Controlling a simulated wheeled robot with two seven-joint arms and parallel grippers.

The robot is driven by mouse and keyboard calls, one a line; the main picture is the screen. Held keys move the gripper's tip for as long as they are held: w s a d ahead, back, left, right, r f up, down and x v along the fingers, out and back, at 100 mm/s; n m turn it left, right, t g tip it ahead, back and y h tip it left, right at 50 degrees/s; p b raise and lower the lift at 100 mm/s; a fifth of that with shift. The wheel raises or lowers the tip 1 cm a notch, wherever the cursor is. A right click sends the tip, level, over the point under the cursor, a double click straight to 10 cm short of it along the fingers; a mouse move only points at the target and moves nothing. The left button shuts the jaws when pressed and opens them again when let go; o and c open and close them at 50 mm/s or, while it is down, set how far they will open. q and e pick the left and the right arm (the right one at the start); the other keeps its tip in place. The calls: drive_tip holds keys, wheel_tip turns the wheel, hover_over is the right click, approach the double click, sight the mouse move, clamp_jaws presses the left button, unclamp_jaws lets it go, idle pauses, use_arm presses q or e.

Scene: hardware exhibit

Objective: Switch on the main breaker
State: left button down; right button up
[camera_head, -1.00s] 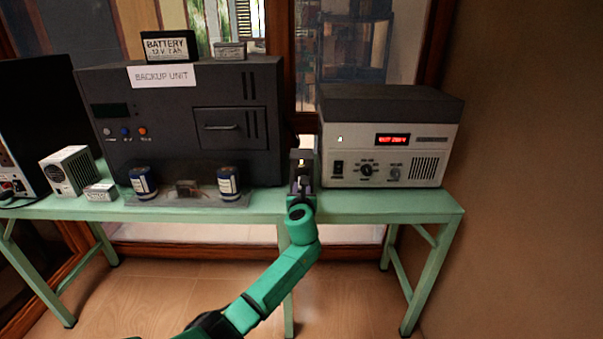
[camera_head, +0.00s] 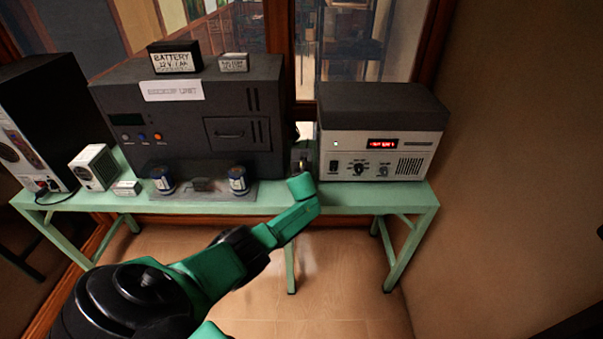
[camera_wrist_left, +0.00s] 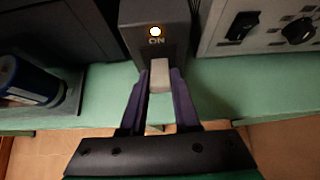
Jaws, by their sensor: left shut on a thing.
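The main breaker (camera_wrist_left: 155,12) is a narrow dark box in the left wrist view, with a lit lamp (camera_wrist_left: 155,32), the label "ON" below it and a pale lever (camera_wrist_left: 160,72) under that. My left gripper (camera_wrist_left: 160,84) is shut on the lever, one purple finger on each side. Whether the lever is up or down is hard to tell. In the head view, my left gripper (camera_head: 302,166) is small and dark at the breaker, between the two large units; my arm partly covers that spot. My right gripper is not in view.
A white-fronted supply unit (camera_head: 345,150) with a red display stands close on the right. All rest on a green bench (camera_head: 408,195). A wall bounds the right.

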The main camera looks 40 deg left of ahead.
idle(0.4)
use_arm(q)
drive_tip(key=c, duration=0.6)
unclamp_jaws()
drive_tip(key=shift+c, duration=0.2)
drive_tip(key=p+v, duration=0.5)
drive_tip(key=v, duration=0.9)
drive_tip(key=shift+r, duration=0.25)
drive_tip(key=shift+d, duration=0.1)
